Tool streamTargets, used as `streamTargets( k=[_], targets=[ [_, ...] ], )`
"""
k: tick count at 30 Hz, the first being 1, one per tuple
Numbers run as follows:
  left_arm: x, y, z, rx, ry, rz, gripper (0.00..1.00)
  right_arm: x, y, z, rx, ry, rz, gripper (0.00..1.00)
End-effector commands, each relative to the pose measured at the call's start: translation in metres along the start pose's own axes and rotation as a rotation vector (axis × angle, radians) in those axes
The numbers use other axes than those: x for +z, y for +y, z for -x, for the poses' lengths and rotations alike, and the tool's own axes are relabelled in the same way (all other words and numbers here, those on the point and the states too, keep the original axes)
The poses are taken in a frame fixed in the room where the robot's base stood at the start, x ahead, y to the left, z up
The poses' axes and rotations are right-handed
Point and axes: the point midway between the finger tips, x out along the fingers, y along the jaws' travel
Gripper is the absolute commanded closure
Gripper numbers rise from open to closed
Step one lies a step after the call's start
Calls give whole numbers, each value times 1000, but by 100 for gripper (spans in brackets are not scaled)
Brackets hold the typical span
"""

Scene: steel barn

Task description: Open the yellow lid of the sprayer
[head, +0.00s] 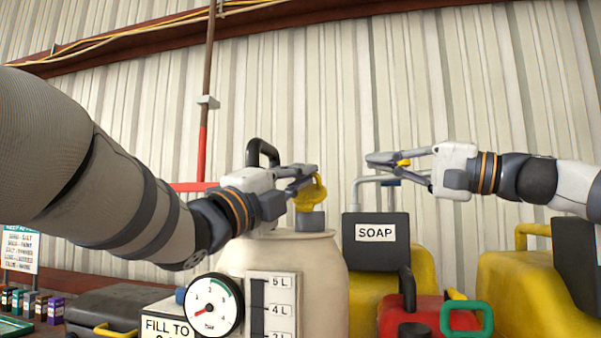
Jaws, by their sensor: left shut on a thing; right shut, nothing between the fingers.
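The sprayer (292,258) is a cream tank with a grey neck, standing in the middle of the head view. Its yellow lid (313,197) sits at the top, above the neck. My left gripper (312,177) reaches in from the left and is shut on the yellow lid, hiding part of it. I cannot tell whether the lid is clear of the neck. My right gripper (371,161) is shut and empty, in the air to the right of the lid, above the black box marked SOAP (376,250).
A pressure gauge (213,303) and a litre scale (271,307) are at the sprayer's front. A black handle (262,151) stands behind my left gripper. Red (390,315) and yellow (515,290) containers crowd the right. A dark case (115,306) lies left. The air above is free.

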Motion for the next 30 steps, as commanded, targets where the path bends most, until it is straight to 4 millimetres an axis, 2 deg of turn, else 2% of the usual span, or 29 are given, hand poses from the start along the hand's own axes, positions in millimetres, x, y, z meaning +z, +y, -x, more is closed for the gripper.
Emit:
streamTargets(
  k=[2, 5, 15, 22, 30],
  targets=[
    [0, -2, 0, -3, 0, -1, 100, -9, 8, 4, 52, 15, 80, 100],
    [0, -2, 0, -3, 0, -1, 100, -14, 13, 0, 78, 20, 116, 100],
    [0, -2, 0, -3, 1, -1, 100, -15, 18, -66, 77, 20, 113, 100],
    [0, -2, 0, -3, 1, -1, 100, -15, 20, -92, 75, 21, 111, 100],
    [0, -2, 0, -3, 0, -1, 100, -3, 20, -88, 74, 20, 107, 100]
  ],
)
